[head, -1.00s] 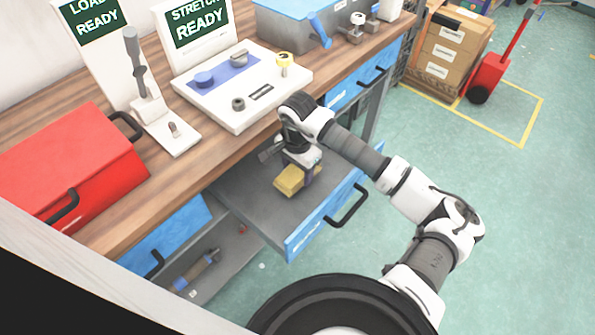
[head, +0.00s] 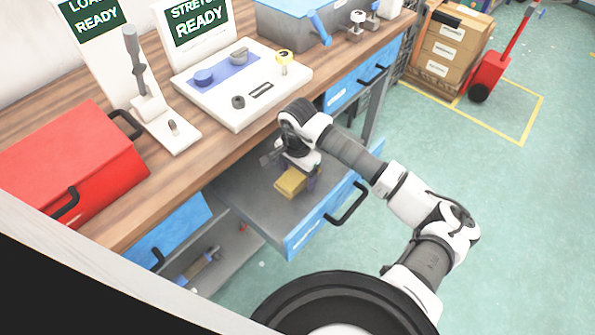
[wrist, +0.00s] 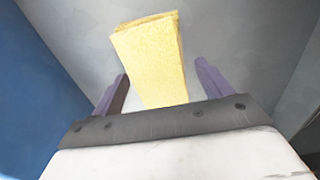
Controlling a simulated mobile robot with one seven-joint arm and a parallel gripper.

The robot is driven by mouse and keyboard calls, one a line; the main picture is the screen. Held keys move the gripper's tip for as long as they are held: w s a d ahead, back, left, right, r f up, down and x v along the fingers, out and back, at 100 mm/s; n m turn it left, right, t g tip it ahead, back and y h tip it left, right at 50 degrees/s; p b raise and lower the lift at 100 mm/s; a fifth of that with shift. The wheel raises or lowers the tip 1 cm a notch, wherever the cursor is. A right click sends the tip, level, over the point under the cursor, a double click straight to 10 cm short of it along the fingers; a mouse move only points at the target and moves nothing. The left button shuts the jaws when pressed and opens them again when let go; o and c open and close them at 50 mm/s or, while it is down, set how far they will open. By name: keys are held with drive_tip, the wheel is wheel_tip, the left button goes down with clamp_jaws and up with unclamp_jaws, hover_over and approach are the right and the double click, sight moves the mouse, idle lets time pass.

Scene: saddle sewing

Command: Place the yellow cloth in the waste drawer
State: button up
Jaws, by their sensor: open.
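The yellow cloth (head: 290,183) is a small folded block inside the open drawer (head: 248,190), which has a blue front and a black handle. My gripper (head: 302,176) is down in the drawer at the cloth. In the wrist view the cloth (wrist: 152,60) lies on the grey drawer floor (wrist: 225,35) between and beyond the two purple fingertips (wrist: 160,85). The fingers are apart, with gaps between them and the cloth on both sides. The near end of the cloth is hidden by the gripper body.
A lower open drawer (head: 225,262) holds a hammer-like tool (head: 200,265). The wooden bench (head: 165,195) above carries a red toolbox (head: 70,165), a white fixture board (head: 240,90) and a grey-blue case (head: 285,25).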

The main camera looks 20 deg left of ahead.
drive_tip(key=shift+r, duration=0.1)
drive_tip(key=shift+r+p, duration=0.2)
drive_tip(key=shift+p, duration=0.2)
wheel_tip(320, 180, up, 12)
drive_tip(key=b, duration=0.3)
drive_tip(key=shift+f+b, duration=0.15)
drive_tip(key=shift+b, duration=0.2)
idle(0.6)
